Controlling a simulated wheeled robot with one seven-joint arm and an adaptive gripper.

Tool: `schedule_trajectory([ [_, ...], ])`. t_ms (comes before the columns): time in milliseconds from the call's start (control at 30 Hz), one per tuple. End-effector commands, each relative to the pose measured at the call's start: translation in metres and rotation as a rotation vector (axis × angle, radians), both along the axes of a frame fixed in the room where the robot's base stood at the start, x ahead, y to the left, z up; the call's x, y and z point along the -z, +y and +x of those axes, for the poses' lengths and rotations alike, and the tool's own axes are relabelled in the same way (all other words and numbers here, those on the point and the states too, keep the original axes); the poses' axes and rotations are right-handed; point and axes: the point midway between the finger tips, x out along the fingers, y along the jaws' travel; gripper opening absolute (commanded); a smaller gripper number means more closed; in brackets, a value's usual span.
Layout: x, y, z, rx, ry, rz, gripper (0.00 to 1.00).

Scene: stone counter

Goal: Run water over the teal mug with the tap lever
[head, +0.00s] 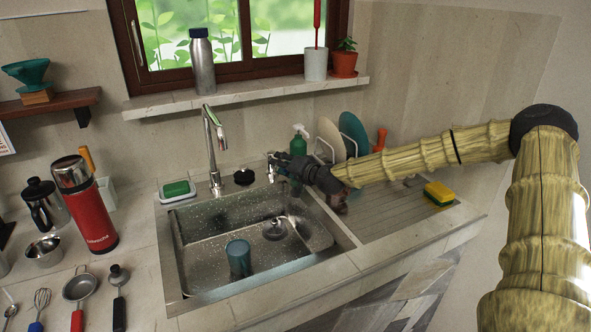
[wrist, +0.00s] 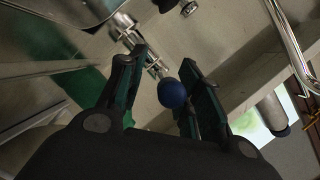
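The teal mug (head: 238,258) stands upright in the steel sink basin (head: 195,235), left of the drain. The chrome tap (head: 213,140) rises behind the basin, its spout arching over it; I see no water. My gripper (head: 276,165) is behind the basin's right back corner, right of the tap, by a chrome fitting that looks like the lever; my gripper partly hides it. In the wrist view my gripper (wrist: 165,78) is open, with a round blue knob (wrist: 172,93) between its fingers. I cannot tell whether either finger touches the knob.
A green spray bottle (head: 298,142) and a rack with plates (head: 352,132) stand close behind my gripper. A soap dish with a green sponge (head: 176,189) sits left of the tap. A red flask (head: 88,208) stands on the left counter. The drainboard's front (head: 400,215) is mostly clear.

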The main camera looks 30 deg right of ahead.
Motion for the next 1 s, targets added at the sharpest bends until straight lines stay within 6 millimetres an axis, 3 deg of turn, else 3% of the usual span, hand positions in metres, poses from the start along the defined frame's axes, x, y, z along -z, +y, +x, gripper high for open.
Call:
schedule_trajectory([
  [467,-0.011,-0.009,-0.051,0.0,0.0,0.004,0.35],
  [1000,-0.02,-0.018,-0.091,0.0,0.0,0.001,0.35],
])
